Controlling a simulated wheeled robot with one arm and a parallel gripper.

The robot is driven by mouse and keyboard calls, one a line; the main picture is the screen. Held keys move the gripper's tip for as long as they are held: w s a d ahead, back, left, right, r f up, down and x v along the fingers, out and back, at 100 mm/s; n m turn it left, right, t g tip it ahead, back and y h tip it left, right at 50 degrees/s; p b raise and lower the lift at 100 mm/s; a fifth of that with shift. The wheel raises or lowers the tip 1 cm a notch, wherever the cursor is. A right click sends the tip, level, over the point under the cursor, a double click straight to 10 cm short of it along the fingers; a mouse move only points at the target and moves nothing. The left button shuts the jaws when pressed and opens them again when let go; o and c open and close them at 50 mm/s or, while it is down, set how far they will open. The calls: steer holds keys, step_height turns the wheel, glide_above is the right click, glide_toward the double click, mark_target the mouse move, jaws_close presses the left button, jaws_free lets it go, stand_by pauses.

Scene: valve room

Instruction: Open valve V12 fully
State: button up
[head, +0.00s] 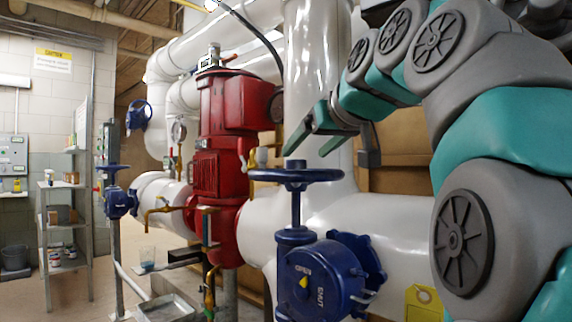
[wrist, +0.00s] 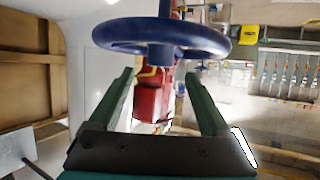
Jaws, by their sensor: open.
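A blue handwheel (head: 268,175) sits on an upright stem above a blue valve body (head: 325,262) on the white pipe. The body's face carries OPEN and SHUT lettering and a small yellow pointer. No V12 label is readable. My gripper (head: 306,153) is open and empty, just above the handwheel in the head view, fingers pointing down and left. In the wrist view a blue handwheel (wrist: 120,36) lies across the top, beyond the two green fingertips of my gripper (wrist: 159,75). Contact cannot be told.
A red pump (head: 218,160) stands left of the valve. Other blue handwheels (head: 138,115) are further left. A yellow tag (head: 423,303) hangs at lower right. Large white pipes (head: 312,80) rise behind the valve. A metal shelf (head: 62,215) stands at the far left beside open floor.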

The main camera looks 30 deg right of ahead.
mark_target(296, 161)
steer(key=x, duration=0.6)
steer(key=shift+w+f, duration=0.1)
steer(key=shift+w, duration=0.1)
steer(key=shift+c, duration=0.3)
jaws_close()
stand_by(0.4)
